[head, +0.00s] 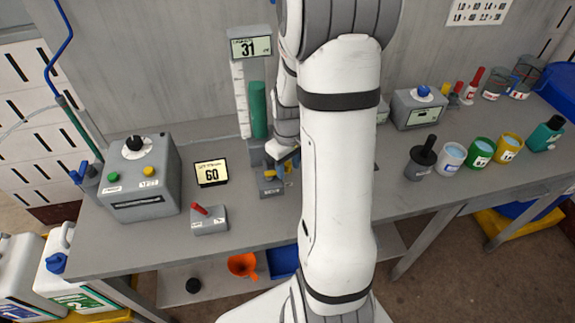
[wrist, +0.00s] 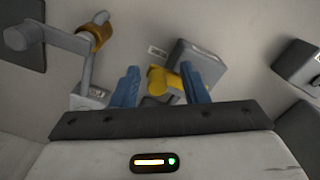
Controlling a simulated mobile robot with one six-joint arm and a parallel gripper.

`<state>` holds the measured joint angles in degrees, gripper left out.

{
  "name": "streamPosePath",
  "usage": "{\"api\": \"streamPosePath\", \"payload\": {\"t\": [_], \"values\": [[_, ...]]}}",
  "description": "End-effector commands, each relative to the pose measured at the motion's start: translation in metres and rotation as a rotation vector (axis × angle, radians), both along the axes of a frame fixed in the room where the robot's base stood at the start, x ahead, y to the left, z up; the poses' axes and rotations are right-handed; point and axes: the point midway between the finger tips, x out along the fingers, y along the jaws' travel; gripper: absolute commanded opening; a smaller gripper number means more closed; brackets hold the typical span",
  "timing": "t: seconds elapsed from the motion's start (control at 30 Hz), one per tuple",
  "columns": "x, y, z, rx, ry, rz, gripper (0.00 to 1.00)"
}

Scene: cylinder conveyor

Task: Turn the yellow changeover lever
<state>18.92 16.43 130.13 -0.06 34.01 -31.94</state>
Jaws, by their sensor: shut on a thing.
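The yellow changeover lever (head: 268,174) stands on a small grey base (head: 271,187) near the middle of the bench, mostly hidden behind my arm in the head view. In the wrist view, the yellow lever (wrist: 164,81) lies between the two blue fingers of my gripper (wrist: 161,88). My gripper is shut on the lever. The exact contact on each finger is hard to see. In the head view my gripper (head: 287,160) is small and partly hidden by my own arm.
Behind the lever stands a green cylinder (head: 258,110) beside a gauge display (head: 250,47) reading 31. A 60 display (head: 211,172), red-lever box (head: 209,220) and knob control box (head: 140,180) are to the left. Several cups and a grey device (head: 418,108) stand right.

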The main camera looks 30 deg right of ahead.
Motion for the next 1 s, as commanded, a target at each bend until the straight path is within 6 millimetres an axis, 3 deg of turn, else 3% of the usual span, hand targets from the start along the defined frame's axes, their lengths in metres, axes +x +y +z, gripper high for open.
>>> {"api": "streamPosePath", "payload": {"t": [0.13, 0.6, 0.87, 1.0], "values": [[0.007, -0.002, 0.004, -0.007, -0.024, -0.003, 0.32], [-0.008, 0.005, 0.003, -0.004, -0.015, -0.001, 0.25], [-0.014, 0.008, 0.002, -0.002, -0.011, 0.0, 0.27], [-0.021, 0.012, 0.001, -0.002, -0.011, 0.001, 0.19]]}}
